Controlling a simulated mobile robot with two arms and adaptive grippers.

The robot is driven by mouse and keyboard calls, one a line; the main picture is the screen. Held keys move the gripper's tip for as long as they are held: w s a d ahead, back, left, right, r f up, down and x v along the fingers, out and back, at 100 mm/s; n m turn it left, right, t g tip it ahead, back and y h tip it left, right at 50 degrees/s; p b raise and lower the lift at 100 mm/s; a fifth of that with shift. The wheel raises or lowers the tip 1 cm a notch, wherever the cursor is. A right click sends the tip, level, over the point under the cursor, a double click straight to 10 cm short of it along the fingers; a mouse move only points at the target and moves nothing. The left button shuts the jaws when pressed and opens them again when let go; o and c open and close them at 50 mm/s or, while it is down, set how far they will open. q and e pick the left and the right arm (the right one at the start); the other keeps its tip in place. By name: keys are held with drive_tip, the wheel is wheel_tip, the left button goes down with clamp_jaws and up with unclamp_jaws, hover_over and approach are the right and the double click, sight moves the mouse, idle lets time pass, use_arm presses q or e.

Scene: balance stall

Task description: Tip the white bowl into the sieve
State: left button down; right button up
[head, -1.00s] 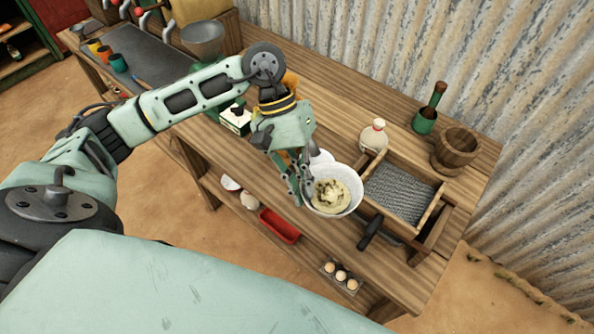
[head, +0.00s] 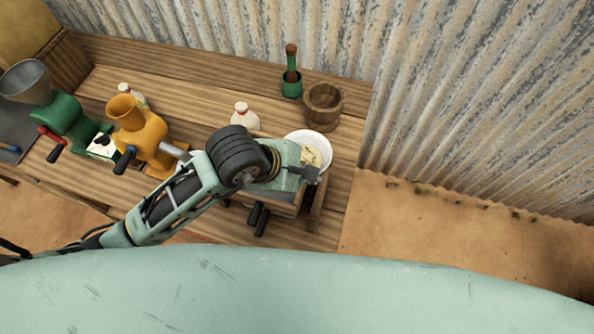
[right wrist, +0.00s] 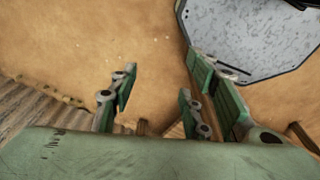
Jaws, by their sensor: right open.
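The white bowl (head: 326,144) holds a pale yellowish, lumpy mass (head: 311,157) and shows in the head view at the right end of the bench. My left gripper (head: 310,173) is at its near rim, shut on the bowl, though the fingertips are partly hidden. The bowl is above the far part of the wooden-framed sieve (head: 285,208); its mesh is hidden behind my arm and the bowl. I cannot tell how far the bowl is tilted. My right gripper (right wrist: 165,95) shows only in the right wrist view, open and empty above bare sandy ground.
An orange mill (head: 140,135) and a green mill (head: 68,117) are further left. A corrugated wall (head: 470,90) closes the back.

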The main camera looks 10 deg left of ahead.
drive_tip(key=s+a, duration=0.5)
drive_tip(key=s, duration=0.1)
drive_tip(key=w+d, duration=0.3)
drive_tip(key=w, duration=0.1)
use_arm(q)
drive_tip(key=a+r+n+t+h+b, duration=0.2)
drive_tip(key=a+n+h+b, duration=0.3)
drive_tip(key=h+b, duration=0.4)
drive_tip(key=w+a+r+n+t+h+b, duration=0.1)
drive_tip(key=a+r+n+t+h+b, duration=0.2)
drive_tip(key=h+b, duration=0.7)
drive_tip(key=shift+a+r+n+t+h+b, duration=0.25)
drive_tip(key=shift+a+n+b, duration=0.95)
drive_tip(key=shift+a+b, duration=1.15)
use_arm(e)
wheel_tip(320, 180, down, 24)
drive_tip(key=s+a, duration=0.1)
drive_tip(key=shift+s+a+f+b, duration=0.15)
drive_tip(key=shift+s+b, duration=0.15)
drive_tip(key=shift+b, duration=0.05)
